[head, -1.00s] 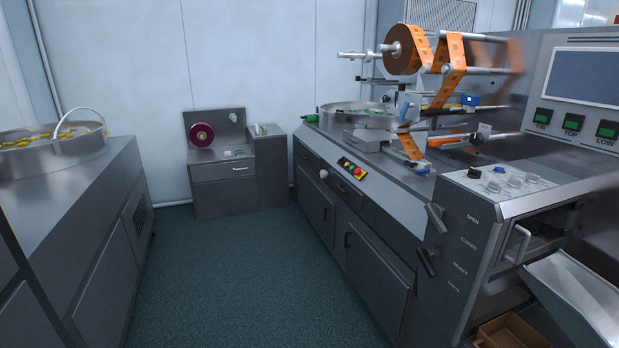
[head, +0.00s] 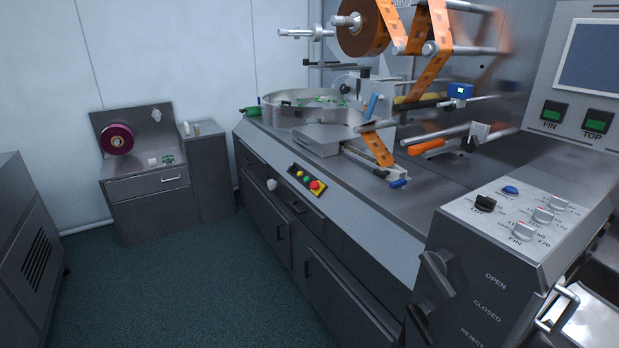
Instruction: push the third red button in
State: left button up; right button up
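One red button (head: 316,187) shows on a small black panel (head: 304,181) on the sloped front edge of the wrapping machine. Smaller yellow and green buttons sit beside it on that panel. I can make out only this one red button, and I cannot tell whether it is pressed in. Neither of my grippers is in view.
The machine's grey worktop (head: 455,185) carries a round metal bowl (head: 290,110) and an orange film roll (head: 362,30). A control box (head: 530,225) with knobs stands near at right. A small grey cabinet (head: 150,187) is at the back wall. The green floor (head: 190,290) is clear.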

aim_at(315, 184)
jog(key=u, duration=0.5)
jog(key=k, duration=0.6)
jog(key=u, duration=1)
jog(key=i, duration=3.85)
jog(key=z, duration=1.5)
jog(key=i, duration=1.05)
jog(key=z, duration=1.15)
jog(key=i, duration=0.3)
jog(key=z, duration=0.2)
